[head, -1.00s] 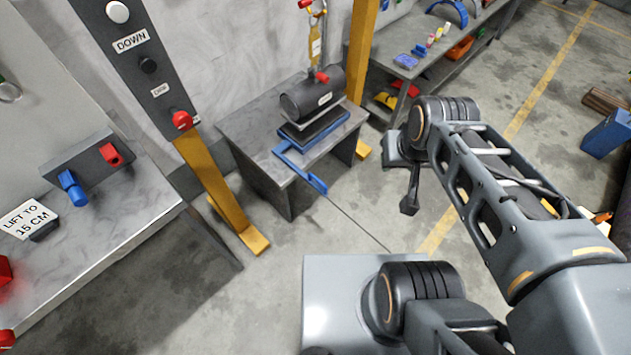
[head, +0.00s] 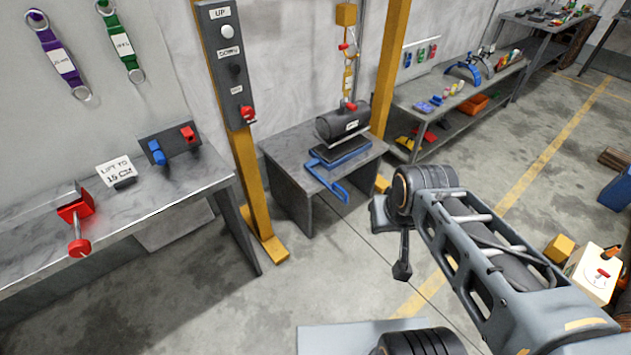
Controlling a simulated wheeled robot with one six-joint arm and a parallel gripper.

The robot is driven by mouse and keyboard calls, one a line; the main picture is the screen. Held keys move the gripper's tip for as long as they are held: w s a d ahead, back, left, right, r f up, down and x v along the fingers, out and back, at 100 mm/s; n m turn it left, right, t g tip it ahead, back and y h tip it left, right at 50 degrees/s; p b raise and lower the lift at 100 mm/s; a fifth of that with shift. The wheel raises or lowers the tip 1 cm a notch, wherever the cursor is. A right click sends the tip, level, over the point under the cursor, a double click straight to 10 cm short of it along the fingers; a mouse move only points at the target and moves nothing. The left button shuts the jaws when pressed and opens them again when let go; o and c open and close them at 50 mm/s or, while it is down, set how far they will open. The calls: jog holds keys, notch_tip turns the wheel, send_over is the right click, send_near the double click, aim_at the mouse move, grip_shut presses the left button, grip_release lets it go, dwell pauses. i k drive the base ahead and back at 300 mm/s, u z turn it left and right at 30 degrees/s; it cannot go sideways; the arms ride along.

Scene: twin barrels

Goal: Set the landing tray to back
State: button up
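A blue tray (head: 345,161) with a dark pad on top lies on a small grey table (head: 280,152); I take it for the landing tray. Its blue loop handle (head: 341,193) sticks out past the table's front edge. A dark barrel (head: 343,121) with a white label is just above the pad, below a yellow hook line; I cannot tell whether barrel and pad touch. My gripper (head: 402,272) hangs pointing down, to the right of and nearer than the tray handle, apart from it. Its fingers are too small and edge-on to read.
A yellow post with an UP/DOWN control panel (head: 228,65) stands left of the table, and another yellow post (head: 385,85) at its right. A left bench (head: 190,180) holds a red clamp (head: 75,210) and a "LIFT TO 15 CM" sign (head: 116,171).

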aim_at(333, 156)
jog(key=u, duration=0.6)
jog(key=i, duration=1.5)
jog(key=z, duration=0.4)
